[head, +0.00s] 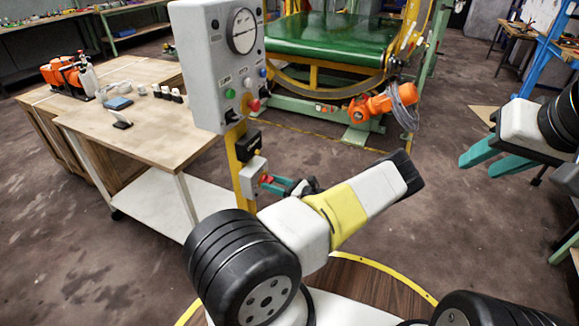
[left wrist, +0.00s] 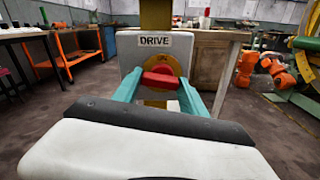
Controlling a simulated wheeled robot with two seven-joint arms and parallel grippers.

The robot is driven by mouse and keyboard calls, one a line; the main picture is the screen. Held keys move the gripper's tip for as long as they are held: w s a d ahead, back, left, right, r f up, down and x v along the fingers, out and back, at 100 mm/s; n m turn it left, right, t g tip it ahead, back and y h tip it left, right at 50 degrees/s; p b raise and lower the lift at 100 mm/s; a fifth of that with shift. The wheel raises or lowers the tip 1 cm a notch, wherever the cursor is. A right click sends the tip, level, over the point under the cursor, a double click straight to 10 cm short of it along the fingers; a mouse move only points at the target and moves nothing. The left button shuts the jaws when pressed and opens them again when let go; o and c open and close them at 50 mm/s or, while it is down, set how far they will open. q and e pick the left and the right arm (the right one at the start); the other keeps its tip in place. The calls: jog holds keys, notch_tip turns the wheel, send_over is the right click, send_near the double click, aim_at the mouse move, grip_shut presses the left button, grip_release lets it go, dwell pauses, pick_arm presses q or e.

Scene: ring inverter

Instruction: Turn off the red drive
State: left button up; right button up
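The red drive switch, a red knob (left wrist: 160,80) on a yellow round base, sits on a light grey box labelled DRIVE (left wrist: 128,45). In the head view the box (head: 250,178) is mounted low on a yellow post, with the red knob (head: 267,179) on its face. My left gripper (head: 271,186) is at the box. In the left wrist view its teal fingers (left wrist: 161,84) are apart, one on each side of the knob; whether they touch it I cannot tell. My right gripper (head: 475,168) is open and empty at the right, far from the box.
Above the box, the post carries a black unit (head: 248,146) and a grey control panel (head: 215,70) with a gauge and buttons. A wooden table (head: 130,125) stands to the left. Behind is a green machine (head: 330,45) with an orange motor (head: 380,103).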

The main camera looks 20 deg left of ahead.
pick_arm(q)
jog(key=shift+c, duration=1.4)
jog(key=shift+n, duration=1.4)
jog(key=o, duration=1.4)
jog(key=shift+c, duration=0.2)
jog(key=d, duration=0.8)
jog(key=shift+s, duration=0.3)
